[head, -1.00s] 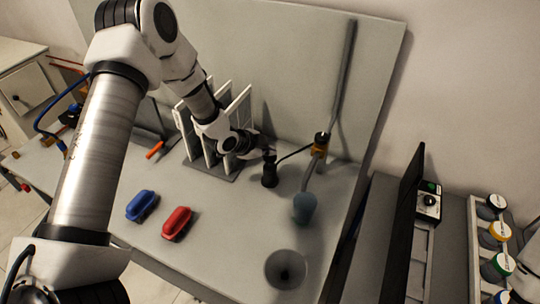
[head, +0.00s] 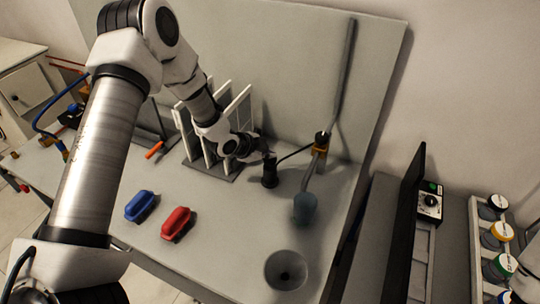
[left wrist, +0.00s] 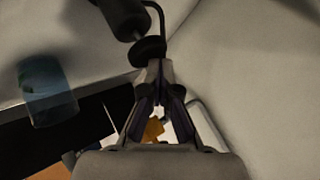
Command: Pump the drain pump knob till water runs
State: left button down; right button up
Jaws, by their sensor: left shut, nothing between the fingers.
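The drain pump (head: 270,178) is a small dark upright cylinder on the bench, with a dark hose running from it to the right. In the left wrist view the dark pump body (left wrist: 120,14) is at the top, and its round black knob (left wrist: 149,49) is just ahead of my fingertips. My left gripper (head: 266,158) is at the pump's top, shut with nothing between its fingers. In the left wrist view its fingertips (left wrist: 158,74) are close to or touching the knob; I cannot tell which. No running water is discernible. My right gripper is not in view.
A bluish clear cup (head: 305,208) is right of the pump, below a yellow-orange fitting (head: 321,146) on a tall pipe. A round grey funnel-like bowl (head: 286,270) is in front. Blue (head: 140,205) and red (head: 176,223) handled blocks lie left. A white rack (head: 212,145) stands behind.

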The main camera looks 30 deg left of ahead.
pick_arm(q)
jog(key=shift+f, duration=0.45)
jog(key=shift+r, duration=0.1)
dwell(0.4)
jog(key=shift+r+p, duration=1.05)
jog(key=shift+r, duration=0.6)
notch_tip(320, 180, up, 5)
jog(key=p, duration=0.3)
jog(key=shift+p, duration=0.35)
jog(key=shift+w, duration=0.1)
dwell(1.5)
